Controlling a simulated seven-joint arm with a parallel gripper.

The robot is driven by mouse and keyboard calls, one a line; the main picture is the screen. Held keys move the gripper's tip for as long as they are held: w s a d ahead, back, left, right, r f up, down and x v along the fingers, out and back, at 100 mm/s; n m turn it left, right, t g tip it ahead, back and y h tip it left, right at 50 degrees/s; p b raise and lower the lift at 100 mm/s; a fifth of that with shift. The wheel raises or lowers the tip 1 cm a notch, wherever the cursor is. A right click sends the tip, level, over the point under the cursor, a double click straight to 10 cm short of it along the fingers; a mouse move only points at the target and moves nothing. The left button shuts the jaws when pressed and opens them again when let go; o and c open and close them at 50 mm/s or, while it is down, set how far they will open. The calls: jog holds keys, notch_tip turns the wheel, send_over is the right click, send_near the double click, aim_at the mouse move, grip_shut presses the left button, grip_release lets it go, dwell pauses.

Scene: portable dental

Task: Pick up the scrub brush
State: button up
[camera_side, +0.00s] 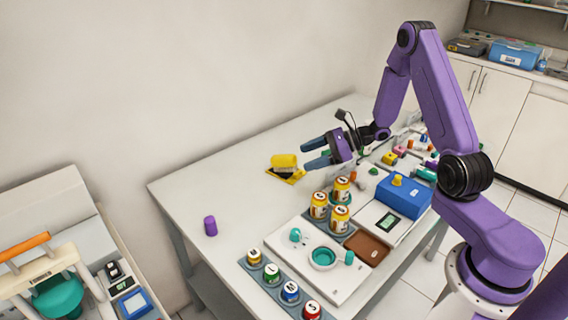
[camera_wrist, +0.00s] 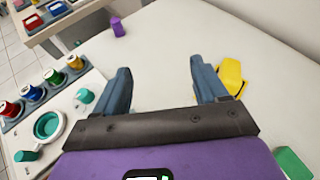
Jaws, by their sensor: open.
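A yellow block-shaped object with a dark part beneath it, apparently the scrub brush (camera_side: 284,161), lies on the white table near the wall side. In the side view it is just left of my gripper (camera_side: 308,153), whose blue-grey fingers are spread apart and empty. In the wrist view the yellow object (camera_wrist: 233,75) is outside and to the right of the right finger, which hides part of it. Only bare table shows between the fingers of my gripper (camera_wrist: 160,72). The gripper is above the table, apart from the yellow object.
A purple cylinder (camera_side: 210,226) stands alone on the table (camera_side: 235,190). Yellow-labelled jars (camera_side: 340,218), a white tray with a teal bowl (camera_side: 323,257), a row of coloured jars (camera_side: 291,291) and a blue box (camera_side: 404,197) stand in front. The table's left part is mostly clear.

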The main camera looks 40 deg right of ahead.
jog(key=w+d+f+m+t+h, duration=0.1)
jog(key=d+f+m+t+h, duration=0.25)
jog(key=d+m, duration=0.45)
jog(key=n, duration=0.2)
send_near(284, 156)
jog(key=shift+h, duration=0.45)
jog(key=x, duration=0.5)
jog(key=shift+f, duration=0.3)
jog(key=shift+x, duration=2.65)
jog(key=shift+s+a, duration=0.15)
jog(key=c, duration=1.1)
jog(key=shift+c, duration=0.5)
jog(key=shift+r, duration=0.15)
